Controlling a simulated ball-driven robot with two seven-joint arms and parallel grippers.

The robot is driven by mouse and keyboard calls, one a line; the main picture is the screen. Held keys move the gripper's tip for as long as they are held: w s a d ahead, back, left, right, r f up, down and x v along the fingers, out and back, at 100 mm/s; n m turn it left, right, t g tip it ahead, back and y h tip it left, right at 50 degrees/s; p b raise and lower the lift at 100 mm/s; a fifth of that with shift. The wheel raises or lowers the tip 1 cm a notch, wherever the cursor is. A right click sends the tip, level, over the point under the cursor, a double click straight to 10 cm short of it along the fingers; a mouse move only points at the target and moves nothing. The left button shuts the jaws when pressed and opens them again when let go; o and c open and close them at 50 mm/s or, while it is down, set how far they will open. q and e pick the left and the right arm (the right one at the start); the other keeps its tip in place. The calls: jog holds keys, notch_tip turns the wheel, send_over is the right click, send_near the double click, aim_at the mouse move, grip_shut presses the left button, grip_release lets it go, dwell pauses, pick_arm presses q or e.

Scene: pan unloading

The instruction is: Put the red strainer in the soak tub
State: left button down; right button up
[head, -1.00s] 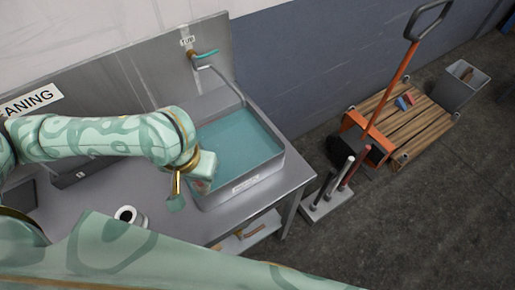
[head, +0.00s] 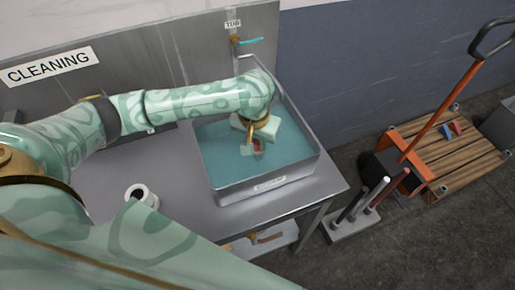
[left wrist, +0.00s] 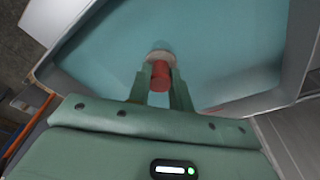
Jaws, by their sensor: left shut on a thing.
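My left gripper (head: 250,147) is over the soak tub (head: 308,172), which is a grey metal basin filled with teal water. It is shut on the red strainer (head: 257,145), of which only a small red part shows in the head view. In the left wrist view the red strainer (left wrist: 160,79) is a short red cylinder between the two fingers, with a pale round part at its far end. Water lies behind it there. I cannot tell whether it touches the water. My right gripper is not in view.
The tub stands on a steel counter (head: 180,205) below a wall tap (head: 250,41). A white roll (head: 141,195) lies at the counter's front left. A wooden cart (head: 460,165) with an orange handle and a tool rack (head: 350,225) stand on the floor to the right.

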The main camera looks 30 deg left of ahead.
pick_arm(q)
notch_tip(320, 180, down, 3)
jog(key=shift+r+b, duration=0.1)
jog(key=shift+b, duration=0.4)
jog(key=shift+s+r, duration=0.1)
jog(key=shift+r, duration=0.05)
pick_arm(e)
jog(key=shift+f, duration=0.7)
pick_arm(q)
jog(key=c, duration=1.3)
grip_release()
jog(key=shift+r, duration=0.2)
jog(key=r+p, duration=0.2)
jog(key=r, duration=0.1)
jog(key=s+r+p, duration=0.1)
jog(key=r+p, duration=0.1)
jog(key=r, duration=0.2)
jog(key=r+p, duration=0.2)
jog(key=r, duration=0.2)
jog(key=shift+s+r, duration=0.25)
jog(key=shift+s, duration=0.15)
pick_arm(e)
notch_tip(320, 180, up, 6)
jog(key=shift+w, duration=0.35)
